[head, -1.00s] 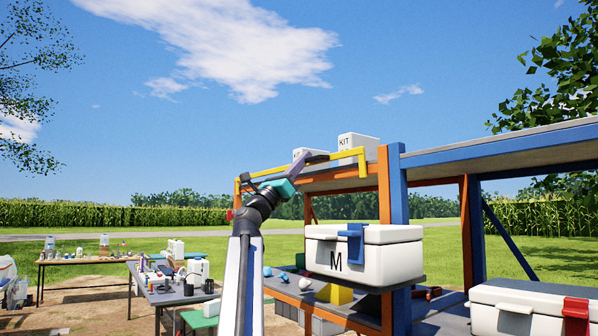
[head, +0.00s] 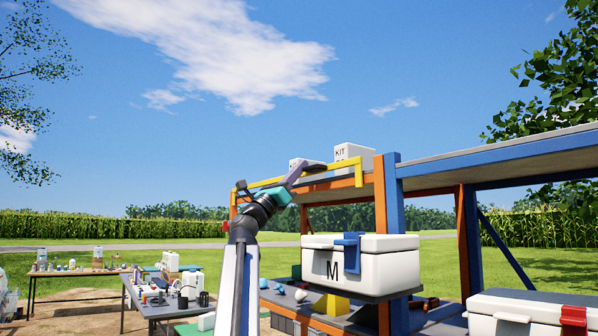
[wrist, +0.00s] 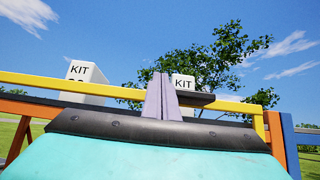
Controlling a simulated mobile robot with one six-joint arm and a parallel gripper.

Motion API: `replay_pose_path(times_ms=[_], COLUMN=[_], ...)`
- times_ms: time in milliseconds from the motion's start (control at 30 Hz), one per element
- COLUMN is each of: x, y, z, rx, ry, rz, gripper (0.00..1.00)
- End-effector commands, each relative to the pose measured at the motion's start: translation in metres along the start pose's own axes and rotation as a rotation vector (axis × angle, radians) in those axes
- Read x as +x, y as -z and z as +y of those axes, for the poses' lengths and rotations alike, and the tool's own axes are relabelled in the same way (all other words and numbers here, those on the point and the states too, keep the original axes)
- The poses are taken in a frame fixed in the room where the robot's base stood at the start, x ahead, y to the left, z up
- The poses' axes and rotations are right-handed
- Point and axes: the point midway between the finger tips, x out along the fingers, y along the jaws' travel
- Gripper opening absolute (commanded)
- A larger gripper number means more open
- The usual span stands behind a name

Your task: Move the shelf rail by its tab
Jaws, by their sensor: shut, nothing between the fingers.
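The yellow shelf rail (head: 345,163) runs along the front of the orange shelf's top, with bent-down ends. It also crosses the wrist view (wrist: 50,82). A dark flat tab (wrist: 197,99) sticks out from the rail just right of my fingers; in the head view it is small and partly hidden by my gripper. My gripper (head: 298,166) is shut and empty, pointing up at the rail beside the tab. In the wrist view its grey fingers (wrist: 161,95) stand together in front of the rail and seem to overlap the tab's left end. I cannot tell whether they touch.
White KIT boxes (head: 352,152) stand on the shelf top behind the rail. A white case marked M (head: 375,265) sits on a ledge right of my arm. A blue post (head: 393,190) stands close by. Tables with bottles (head: 75,270) stand at left. Open air lies above the rail.

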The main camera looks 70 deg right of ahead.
Motion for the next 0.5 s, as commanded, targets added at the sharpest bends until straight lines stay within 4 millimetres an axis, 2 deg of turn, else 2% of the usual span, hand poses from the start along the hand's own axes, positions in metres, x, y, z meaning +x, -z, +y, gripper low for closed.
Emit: replay_pose_path(times_ms=[267, 500], x=[-0.027, -0.055], y=[-0.023, -0.051], z=[-0.002, -0.002], rx=[0.007, 0.009], ry=[-0.006, -0.006], rz=[0.001, 0.001], gripper=[0.0, 0.0])
